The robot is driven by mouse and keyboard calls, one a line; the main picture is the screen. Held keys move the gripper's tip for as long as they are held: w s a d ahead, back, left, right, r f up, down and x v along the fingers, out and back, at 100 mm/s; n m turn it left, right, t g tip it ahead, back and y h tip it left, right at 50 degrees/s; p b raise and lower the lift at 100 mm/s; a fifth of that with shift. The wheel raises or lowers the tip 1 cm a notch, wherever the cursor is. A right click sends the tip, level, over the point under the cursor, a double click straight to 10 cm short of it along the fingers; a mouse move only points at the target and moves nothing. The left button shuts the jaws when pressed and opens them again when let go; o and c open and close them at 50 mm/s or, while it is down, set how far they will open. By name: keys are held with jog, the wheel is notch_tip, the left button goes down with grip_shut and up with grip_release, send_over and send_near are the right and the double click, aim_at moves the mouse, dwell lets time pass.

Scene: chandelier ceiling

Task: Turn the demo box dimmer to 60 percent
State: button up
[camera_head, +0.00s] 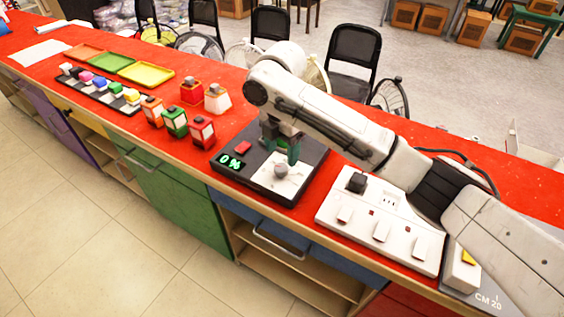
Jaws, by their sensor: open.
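The demo box (258,186) is a dark box on the red counter, with a white dial plate and a grey round dimmer knob (281,171). Its green display (231,162) reads 0 %. A red button (243,147) sits behind the display. I cannot tell whether the fingertips touch the knob. The arm covers the back part of the box.
A white switch panel (336,217) stands right of the box. Several small red, green and orange lanterns (175,120) stand to the left. Colored trays (146,73) and a row of colored blocks lie farther left. Chairs (354,48) stand behind the counter.

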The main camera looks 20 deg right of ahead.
aim_at(282, 167)
jog(key=shift+f, duration=2.5)
jog(key=shift+c, duration=0.4)
jog(key=c, duration=1)
jog(key=shift+o, duration=0.2)
